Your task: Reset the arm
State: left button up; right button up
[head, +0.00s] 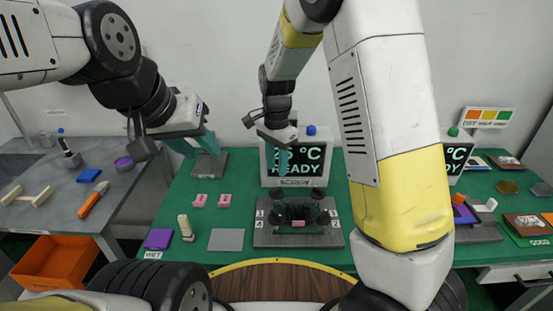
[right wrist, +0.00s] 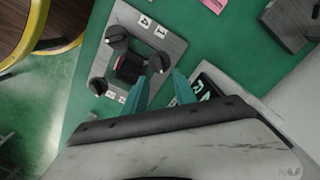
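A grey fixture plate (head: 263,237) lies on the green table in front of a screen (head: 296,160) reading "°C READY", with a "SCREW" label below. It bears several black knobs (head: 276,217) with numbered labels and a dark block (head: 298,213) in the middle. The plate (right wrist: 172,50) and the block (right wrist: 130,69) also show in the right wrist view. My right gripper (head: 283,170) is above the plate's back part, fingers apart and empty; its fingertips (right wrist: 160,76) show beside the knobs. My left gripper (head: 197,148) is raised at the left, open and empty.
Pink pieces (head: 211,200), a grey pad (head: 226,240) and a purple block (head: 158,239) lie left of the plate. An orange bin (head: 48,264) stands lower left. My right arm hides part of the table's right side.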

jog(key=shift+r, duration=0.1)
jog(key=s+d+r+n+t+y, duration=0.1)
jog(key=s+d+r+n+t, duration=0.2)
jog(key=s+d+r+n, duration=0.2)
jog(key=s+d+r+n+t+y, duration=0.1)
jog(key=s+d+r+n+t, duration=0.2)
jog(key=s+d+r, duration=0.6)
jog(key=s+r+n, duration=0.1)
jog(key=s+r, duration=0.3)
jog(key=s, duration=0.2)
jog(key=shift+d+n, duration=0.15)
jog(key=shift+n, duration=0.25)
dwell(0.9)
